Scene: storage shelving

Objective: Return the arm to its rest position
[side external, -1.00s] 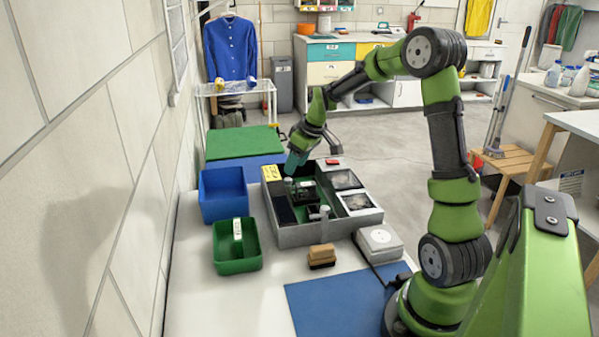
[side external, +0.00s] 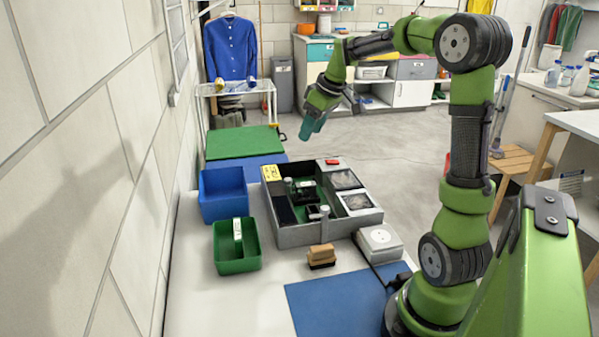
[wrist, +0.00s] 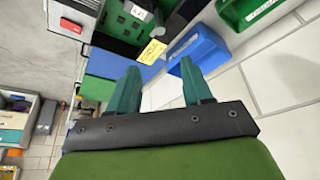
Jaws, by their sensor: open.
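My gripper (side external: 312,128) is up in the air beyond and above the grey sorting box (side external: 290,238), clear of the table. In the wrist view its two teal fingers (wrist: 158,86) are apart with nothing between them. My arm is raised and bent over the right side of the side view.
The grey box holds several small parts and stands on the white table (side external: 200,290). A blue bin (side external: 222,195) and a green bin (side external: 237,262) stand to its left. A brush (side external: 321,256) and a white device (side external: 379,243) sit in front. A blue mat (side external: 340,305) lies near my base.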

